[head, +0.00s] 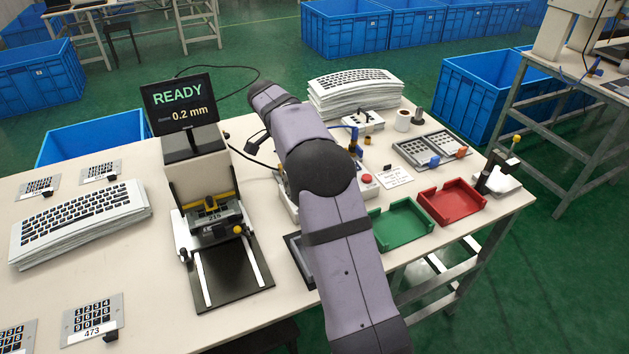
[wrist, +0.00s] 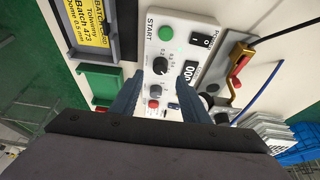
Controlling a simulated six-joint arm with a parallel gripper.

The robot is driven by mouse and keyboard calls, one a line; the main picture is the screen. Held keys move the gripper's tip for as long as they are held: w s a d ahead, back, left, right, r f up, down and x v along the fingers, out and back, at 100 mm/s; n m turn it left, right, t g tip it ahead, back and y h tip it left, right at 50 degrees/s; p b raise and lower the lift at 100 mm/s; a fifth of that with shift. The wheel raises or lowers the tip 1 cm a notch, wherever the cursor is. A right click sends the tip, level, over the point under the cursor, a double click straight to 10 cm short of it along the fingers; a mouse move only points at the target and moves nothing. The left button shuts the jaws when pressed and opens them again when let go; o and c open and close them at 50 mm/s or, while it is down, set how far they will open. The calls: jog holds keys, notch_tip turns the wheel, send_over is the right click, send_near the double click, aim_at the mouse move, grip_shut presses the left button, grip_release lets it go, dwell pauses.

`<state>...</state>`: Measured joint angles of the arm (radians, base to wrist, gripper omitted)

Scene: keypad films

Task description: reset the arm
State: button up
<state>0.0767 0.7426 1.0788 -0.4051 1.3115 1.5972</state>
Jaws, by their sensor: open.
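My gripper (wrist: 158,90) is open, with its two blue-grey fingers apart and nothing seen between them. In the wrist view it is over a white control box (wrist: 176,52), which has a green START button, a dial, a counter and a red button. Whether the fingertips touch the box I cannot tell. In the head view my arm (head: 335,235) reaches up from the bottom over the table and hides most of the control box. The gripper's fingers are not clearly seen there.
A press (head: 195,180) with a screen (head: 178,105) reading READY 0.2 mm stands left of my arm. A green tray (head: 402,228) and a red tray (head: 452,203) lie to the right. Stacks of white films (head: 80,222) and keypad plates are on the table (head: 140,290).

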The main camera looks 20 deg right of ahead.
jog(key=shift+a+r, duration=0.2)
jog(key=shift+r, duration=0.35)
jog(key=s+a+n+y+p, duration=0.1)
jog(key=s+a+n, duration=0.3)
jog(key=s, duration=0.6)
jog(key=s+a+f+n+y+p, duration=0.1)
jog(key=s+a+n+y+p, duration=0.1)
jog(key=s+n, duration=0.6)
jog(key=s+a+n+y+p, duration=0.1)
jog(key=s+a+n+p, duration=0.3)
jog(key=s, duration=0.8)
jog(key=a+n, duration=0.2)
jog(key=a, duration=0.1)
jog(key=shift+s+f, duration=0.35)
jog(key=shift+f, duration=0.05)
jog(key=shift+a+f, duration=0.1)
notch_tip(320, 180, down, 14)
jog(key=b, duration=1.4)
